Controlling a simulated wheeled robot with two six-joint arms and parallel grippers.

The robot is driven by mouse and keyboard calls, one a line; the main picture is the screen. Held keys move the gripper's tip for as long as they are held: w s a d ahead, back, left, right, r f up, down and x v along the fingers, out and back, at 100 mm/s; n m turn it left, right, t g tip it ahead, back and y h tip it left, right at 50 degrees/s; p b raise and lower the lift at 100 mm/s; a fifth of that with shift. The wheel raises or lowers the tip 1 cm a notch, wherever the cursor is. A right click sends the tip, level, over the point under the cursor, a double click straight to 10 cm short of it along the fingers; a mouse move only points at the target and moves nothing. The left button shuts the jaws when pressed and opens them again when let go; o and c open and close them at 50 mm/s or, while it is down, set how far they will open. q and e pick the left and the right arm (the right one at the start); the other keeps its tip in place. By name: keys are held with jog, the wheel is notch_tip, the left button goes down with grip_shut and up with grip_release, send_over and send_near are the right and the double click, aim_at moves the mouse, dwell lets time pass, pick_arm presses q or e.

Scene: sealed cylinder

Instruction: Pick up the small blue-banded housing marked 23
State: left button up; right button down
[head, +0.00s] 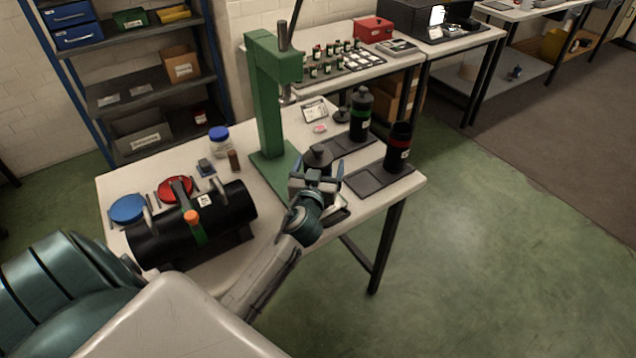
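No blue band or number 23 can be read in the head view. A dark knobbed piece (318,155) stands on the table just beyond my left gripper (325,177), which hides its lower part; I cannot tell if it is the housing. The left gripper's fingers look spaced apart, but whether they touch or hold this piece cannot be told. A black housing with a green band (360,112) stands on a dark tray at the back right. A black housing with a red band (399,148) stands on another tray nearer the right edge. My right gripper is out of view.
A green press (268,100) stands left of the gripper. A black horizontal cylinder (190,225), blue disc (127,208) and red disc (176,189) occupy the table's left. A blue-lidded jar (219,139) stands behind. The front dark tray (366,184) has bare room.

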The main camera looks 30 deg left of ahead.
pick_arm(q)
jog(key=shift+s+d+r, duration=0.1)
jog(key=c, duration=1.7)
jog(key=shift+c, duration=0.7)
jog(key=shift+r, duration=0.1)
